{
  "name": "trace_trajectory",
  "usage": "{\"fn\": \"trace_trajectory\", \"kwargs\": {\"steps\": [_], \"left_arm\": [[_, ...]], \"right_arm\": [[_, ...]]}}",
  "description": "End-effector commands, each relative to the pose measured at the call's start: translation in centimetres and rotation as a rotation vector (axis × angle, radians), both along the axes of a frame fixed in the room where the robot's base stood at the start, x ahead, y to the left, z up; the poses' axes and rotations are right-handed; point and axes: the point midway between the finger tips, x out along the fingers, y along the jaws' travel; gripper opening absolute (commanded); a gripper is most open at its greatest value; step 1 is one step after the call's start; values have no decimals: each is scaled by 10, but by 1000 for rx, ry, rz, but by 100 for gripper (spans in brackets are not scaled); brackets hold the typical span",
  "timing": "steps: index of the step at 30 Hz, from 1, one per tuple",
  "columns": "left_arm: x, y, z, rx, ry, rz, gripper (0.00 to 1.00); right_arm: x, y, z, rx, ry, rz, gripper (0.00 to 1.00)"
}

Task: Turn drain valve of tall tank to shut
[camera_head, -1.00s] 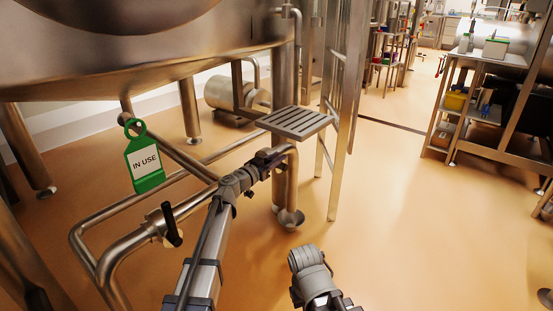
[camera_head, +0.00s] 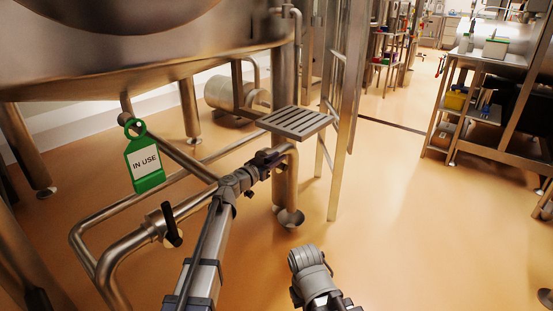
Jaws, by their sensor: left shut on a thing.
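The tall tank (camera_head: 150,62) is a large steel vessel across the upper left, on steel legs. My left gripper (camera_head: 270,157) is shut at the bend of a steel pipe (camera_head: 291,168), below a slatted step. What it holds is mostly hidden by the jaws; it seems to be the drain valve's handle, and I cannot tell its angle. A second valve with a black handle (camera_head: 172,224) sits on a pipe to the left, apart from the gripper. Part of my right arm shows at the bottom centre, but its gripper does not show.
A green "IN USE" tag (camera_head: 144,160) hangs below the tank. The slatted step (camera_head: 296,122) and a ladder-like frame (camera_head: 343,130) stand close beside my left gripper. A steel rack (camera_head: 470,100) is at the right. The floor (camera_head: 410,230) at centre right is clear.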

Motion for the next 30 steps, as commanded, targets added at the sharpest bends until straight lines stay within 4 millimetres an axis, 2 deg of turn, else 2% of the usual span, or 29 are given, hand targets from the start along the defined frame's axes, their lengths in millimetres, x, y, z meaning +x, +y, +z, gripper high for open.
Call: {"fn": "trace_trajectory", "kwargs": {"steps": [10,13,18,30], "left_arm": [[0,0,0,0,0,0,0],[1,-1,4,7,11,-1,0],[6,-5,13,60,79,-4,0],[22,-16,20,215,294,-5,0]], "right_arm": [[0,0,0,0,0,0,0],[0,0,6,0,0,0,0],[0,0,35,-1,2,0,0],[-1,0,98,-1,5,10,0]]}}
